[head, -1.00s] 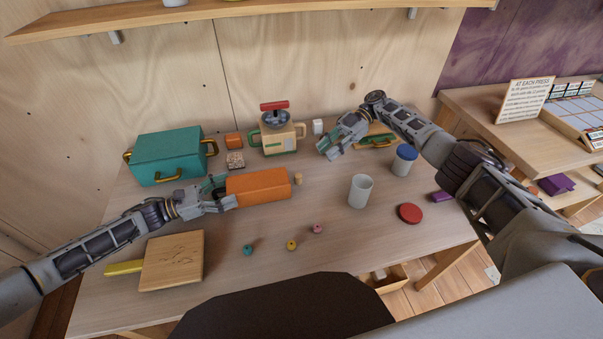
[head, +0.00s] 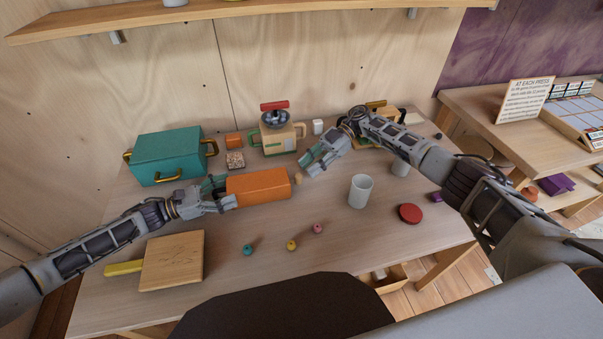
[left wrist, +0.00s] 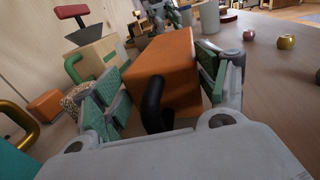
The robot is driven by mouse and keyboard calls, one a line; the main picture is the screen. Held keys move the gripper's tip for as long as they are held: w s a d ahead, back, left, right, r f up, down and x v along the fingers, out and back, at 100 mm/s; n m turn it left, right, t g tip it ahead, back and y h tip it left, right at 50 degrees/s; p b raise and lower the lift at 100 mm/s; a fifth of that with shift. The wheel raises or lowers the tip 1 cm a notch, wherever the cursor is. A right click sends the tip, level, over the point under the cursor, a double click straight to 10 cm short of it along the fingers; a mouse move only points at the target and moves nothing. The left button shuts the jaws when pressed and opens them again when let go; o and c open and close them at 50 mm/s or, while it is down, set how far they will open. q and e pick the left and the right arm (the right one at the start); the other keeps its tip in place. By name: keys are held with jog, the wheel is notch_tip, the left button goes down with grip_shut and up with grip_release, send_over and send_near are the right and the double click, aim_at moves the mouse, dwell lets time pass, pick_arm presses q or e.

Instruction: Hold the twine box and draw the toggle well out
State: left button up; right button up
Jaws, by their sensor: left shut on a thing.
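The orange twine box (head: 258,186) lies on the table left of centre. My left gripper (head: 226,190) is shut on its left end. In the left wrist view the orange box (left wrist: 165,65) sits between the green finger pads, with a black curved piece in front of it. The small tan toggle (head: 298,178) is at the box's right end, close against it. My right gripper (head: 309,168) is just above and right of the toggle, fingers apart, pointing down-left. I see nothing between its fingers.
A teal chest (head: 168,157) stands at the back left. A cream and green press-like device (head: 279,138) stands behind the box. A white cup (head: 360,191) and a red disc (head: 410,213) are to the right. Small beads (head: 291,245) and a wooden board (head: 172,261) lie in front.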

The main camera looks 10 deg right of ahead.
aim_at(300, 175)
jog(key=shift+x, duration=2.05)
grip_shut()
